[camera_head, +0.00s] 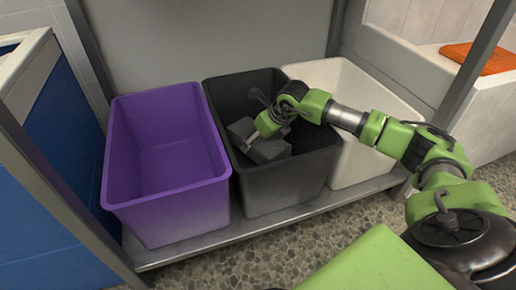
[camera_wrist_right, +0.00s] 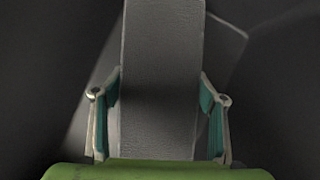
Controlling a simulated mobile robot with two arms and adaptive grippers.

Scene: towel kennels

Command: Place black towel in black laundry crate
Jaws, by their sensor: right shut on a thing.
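The black laundry crate (camera_head: 290,182) stands in the middle of a metal shelf. My right gripper (camera_head: 252,142) reaches down into it from the right and is shut on the black towel (camera_head: 268,151), which looks dark grey and folded. The towel is inside the crate's walls. I cannot tell whether it touches the crate floor. In the right wrist view the towel (camera_wrist_right: 160,80) fills the space between the two fingers, one finger pressed on each side. My left gripper is not in view.
An empty purple crate (camera_head: 180,208) stands left of the black crate, and a white crate (camera_head: 375,160) stands right of it. Metal shelf posts rise at both sides. An orange towel (camera_head: 482,58) lies on a white ledge at the upper right.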

